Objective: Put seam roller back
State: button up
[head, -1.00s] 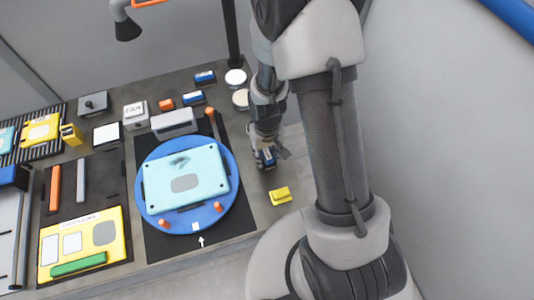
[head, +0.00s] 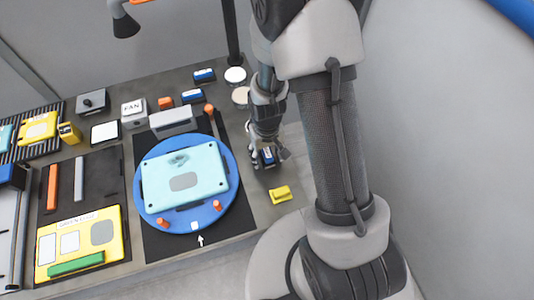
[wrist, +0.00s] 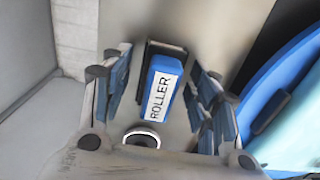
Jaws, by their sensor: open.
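The seam roller is a blue block with a white ROLLER label (wrist: 160,92), seen between my fingers in the wrist view. In the head view it shows as a small blue patch (head: 268,155) at the right end of the bench. My gripper (head: 267,158) points down there, right of the blue turntable. In the wrist view my gripper (wrist: 163,98) is open, with a finger on each side of the roller and gaps visible. A dark bracket-like edge shows behind the roller, and a white-rimmed black ring (wrist: 142,139) lies below it. Whether the roller touches the bench is unclear.
A blue turntable (head: 231,190) carrying a light-blue panel (head: 210,168) is left of my gripper. A yellow block (head: 281,194) sits just in front of it. White discs (head: 235,75) and blue blocks (head: 204,75) stand behind. The bench's right edge is close.

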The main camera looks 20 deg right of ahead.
notch_tip(320, 180, up, 13)
jog(key=p, duration=0.4)
notch_tip(320, 180, up, 15)
jog(key=t, duration=0.2)
send_over(267, 151)
jog(key=s, duration=0.5)
jog(key=s+r+t, duration=0.2)
jog(key=s+r, duration=0.6)
jog(key=s, duration=0.2)
jog(key=shift+r+t, duration=0.15)
jog(key=shift+t, duration=0.15)
notch_tip(267, 151, down, 6)
jog(key=b, duration=0.6)
